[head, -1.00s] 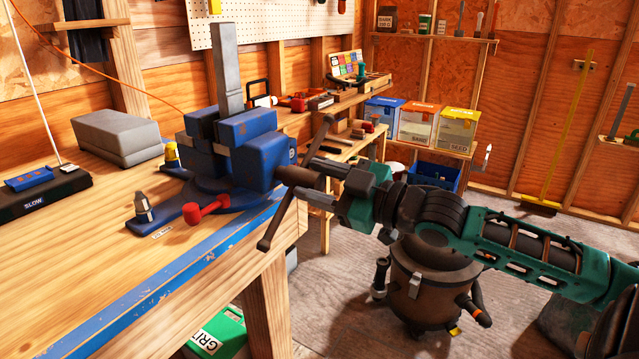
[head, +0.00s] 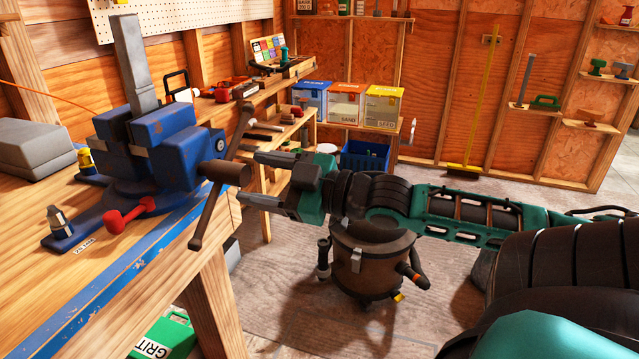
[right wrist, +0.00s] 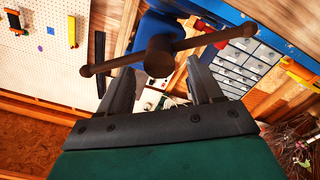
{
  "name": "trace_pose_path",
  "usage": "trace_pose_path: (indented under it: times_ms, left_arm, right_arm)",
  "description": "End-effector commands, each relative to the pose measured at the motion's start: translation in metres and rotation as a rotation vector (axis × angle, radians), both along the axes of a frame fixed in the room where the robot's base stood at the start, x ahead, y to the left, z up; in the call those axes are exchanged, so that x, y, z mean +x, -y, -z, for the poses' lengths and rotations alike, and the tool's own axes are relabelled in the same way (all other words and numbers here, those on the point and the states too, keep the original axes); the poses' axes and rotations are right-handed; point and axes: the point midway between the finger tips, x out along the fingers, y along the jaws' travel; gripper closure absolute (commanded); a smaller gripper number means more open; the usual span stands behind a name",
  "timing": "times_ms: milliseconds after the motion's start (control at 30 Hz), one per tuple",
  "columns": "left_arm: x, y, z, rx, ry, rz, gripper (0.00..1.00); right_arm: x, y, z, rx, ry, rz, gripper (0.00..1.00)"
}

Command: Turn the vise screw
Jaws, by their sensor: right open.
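The blue vise (head: 168,150) stands on the workbench at the left of the head view, with a grey bar (head: 133,60) upright in its jaws. Its brown screw end (head: 228,173) points right, toward me, and the long dark handle (head: 206,215) crosses it at a steep tilt. My right gripper (head: 247,176) is open just right of the screw end, with nothing between its fingers. In the right wrist view, the screw hub (right wrist: 160,57) and handle (right wrist: 215,38) lie just beyond the open fingertips (right wrist: 160,80). My left gripper is not in view.
A red-handled part (head: 128,214) and a small metal-tipped item (head: 58,222) are at the vise base. A brown canister (head: 365,260) stands on the floor below my right arm. Seed and sand boxes (head: 345,105) sit on a rear shelf. Floor right of the bench is mostly open.

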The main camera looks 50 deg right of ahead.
Motion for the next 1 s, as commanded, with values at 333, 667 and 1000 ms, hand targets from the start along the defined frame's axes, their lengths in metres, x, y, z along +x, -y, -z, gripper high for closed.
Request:
trace_pose_path:
  times_ms: [333,667,1000]
  left_arm:
    - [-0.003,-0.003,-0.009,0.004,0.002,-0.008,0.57]
    - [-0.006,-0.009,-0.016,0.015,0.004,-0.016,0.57]
    - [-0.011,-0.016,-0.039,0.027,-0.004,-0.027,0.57]
  right_arm:
    - [-0.028,0.012,-0.001,-0.001,-0.002,0.002,0.35]
    - [-0.059,0.025,-0.002,0.000,-0.003,0.002,0.35]
    - [-0.083,0.036,-0.005,0.000,0.004,0.005,0.35]
